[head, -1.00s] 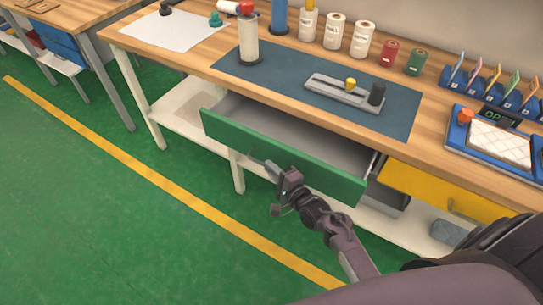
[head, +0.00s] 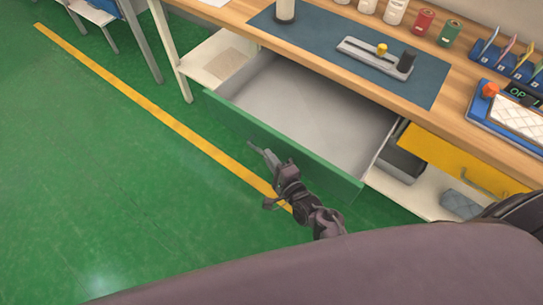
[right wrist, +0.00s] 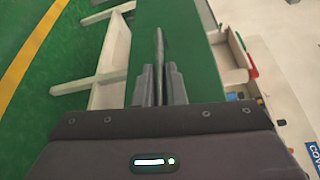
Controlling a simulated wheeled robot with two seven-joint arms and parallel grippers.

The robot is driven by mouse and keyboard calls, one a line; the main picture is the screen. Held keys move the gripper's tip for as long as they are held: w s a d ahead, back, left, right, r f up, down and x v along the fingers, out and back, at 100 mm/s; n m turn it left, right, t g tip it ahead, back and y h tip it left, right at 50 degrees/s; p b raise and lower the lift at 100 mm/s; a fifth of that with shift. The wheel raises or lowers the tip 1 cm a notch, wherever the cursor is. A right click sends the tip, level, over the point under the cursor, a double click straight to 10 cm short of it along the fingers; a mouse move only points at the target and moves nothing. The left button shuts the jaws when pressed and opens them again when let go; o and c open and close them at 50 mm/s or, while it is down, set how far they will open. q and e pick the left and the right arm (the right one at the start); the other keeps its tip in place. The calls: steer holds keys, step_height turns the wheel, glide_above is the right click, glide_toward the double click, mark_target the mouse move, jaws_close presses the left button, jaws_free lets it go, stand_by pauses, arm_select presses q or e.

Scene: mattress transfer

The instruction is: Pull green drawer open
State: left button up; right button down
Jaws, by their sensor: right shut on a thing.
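The green drawer front (head: 315,167) is pulled well out from under the workbench. The grey inside of the drawer (head: 300,112) shows and looks empty. My right gripper (head: 262,156) is at the outer face of the drawer front, shut on its handle. In the right wrist view the fingers (right wrist: 160,86) close around the thin grey handle (right wrist: 160,48). In the head view the fingers mostly hide the handle. My left gripper is not in view.
The workbench top (head: 470,105) carries a blue mat (head: 320,38), a grey fixture (head: 365,55), spools and a blue tray (head: 510,118). A yellow drawer front (head: 455,160) is to the right. The green floor (head: 110,190) is clear on the left.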

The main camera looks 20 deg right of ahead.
steer(key=c, duration=1.5)
jaws_free()
steer(key=shift+d, duration=0.1)
steer(key=v, duration=0.7)
steer(key=shift+s+d+b, duration=0.1)
steer(key=shift+s+b, duration=0.2)
steer(key=shift+s, duration=0.05)
steer(key=s+a+f+n+g+h, duration=0.1)
steer(key=s+f+n+g, duration=0.35)
steer(key=f, duration=0.65)
steer(key=s+f+n+g, duration=0.3)
steer(key=s+f+n, duration=0.25)
steer(key=f, duration=0.55)
steer(key=s+d+f+n+g+h, duration=0.1)
steer(key=s+d+f+n+g, duration=0.1)
steer(key=s, duration=0.4)
steer(key=s+d+f+n+g+h, duration=0.1)
steer(key=s+d+f+n+g, duration=0.2)
steer(key=s+f, duration=0.3)
steer(key=s+d+f+n+g+h, duration=0.1)
steer(key=s+d+f+n+g, duration=0.2)
steer(key=s, duration=0.5)
steer(key=shift+s+d+f+n+h, duration=0.2)
steer(key=shift+d+f+n+h, duration=0.1)
steer(key=shift+d+f+n, duration=0.7)
